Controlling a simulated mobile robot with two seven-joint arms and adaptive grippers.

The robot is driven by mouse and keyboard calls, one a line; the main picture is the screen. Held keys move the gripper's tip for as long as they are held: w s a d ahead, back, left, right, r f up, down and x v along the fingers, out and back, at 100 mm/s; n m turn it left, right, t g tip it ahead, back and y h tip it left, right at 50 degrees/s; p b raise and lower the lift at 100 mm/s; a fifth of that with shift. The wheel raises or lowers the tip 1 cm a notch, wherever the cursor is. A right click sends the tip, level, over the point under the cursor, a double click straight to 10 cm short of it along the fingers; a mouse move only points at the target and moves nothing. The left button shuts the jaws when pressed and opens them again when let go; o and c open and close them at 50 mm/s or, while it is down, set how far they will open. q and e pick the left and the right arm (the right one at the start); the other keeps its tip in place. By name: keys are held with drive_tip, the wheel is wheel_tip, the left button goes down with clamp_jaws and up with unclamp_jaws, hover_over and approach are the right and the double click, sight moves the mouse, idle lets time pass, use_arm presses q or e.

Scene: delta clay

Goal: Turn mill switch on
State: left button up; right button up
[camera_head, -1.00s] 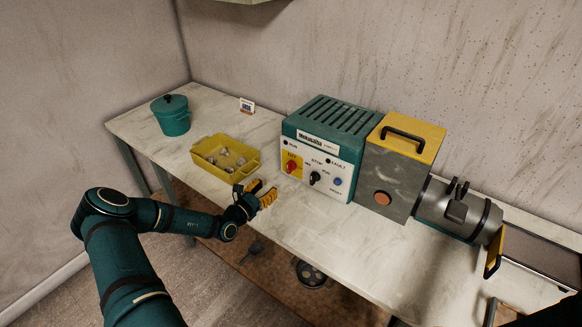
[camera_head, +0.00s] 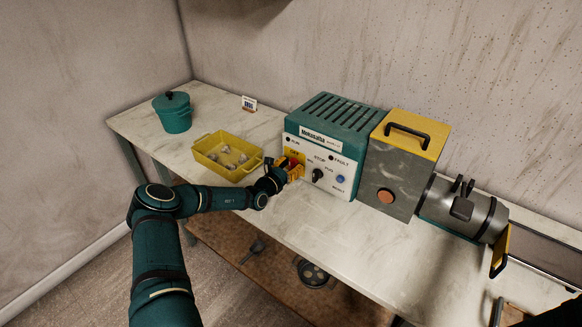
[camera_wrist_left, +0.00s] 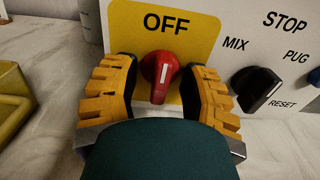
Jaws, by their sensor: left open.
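The mill's control box (camera_head: 328,148) is teal with a white front panel and stands on the table. In the left wrist view, a red rotary switch (camera_wrist_left: 160,76) sits on a yellow plate (camera_wrist_left: 195,30) marked OFF. Its white pointer line is near upright, leaning slightly right. My left gripper (camera_wrist_left: 157,88) is open, its yellow toothed fingers on either side of the red switch; I cannot tell whether they touch it. In the head view, my left gripper (camera_head: 292,168) is at the panel's left side and partly covers the switch. My right gripper does not show.
A black selector knob (camera_wrist_left: 256,88) is right of the red switch, close to the right finger. A yellow bin (camera_head: 207,158) with small pale pieces stands left of the gripper. A teal pot (camera_head: 174,116) is farther left. A grey machine with yellow top (camera_head: 408,140) adjoins the box.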

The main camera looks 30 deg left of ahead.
use_arm(q)
clamp_jaws()
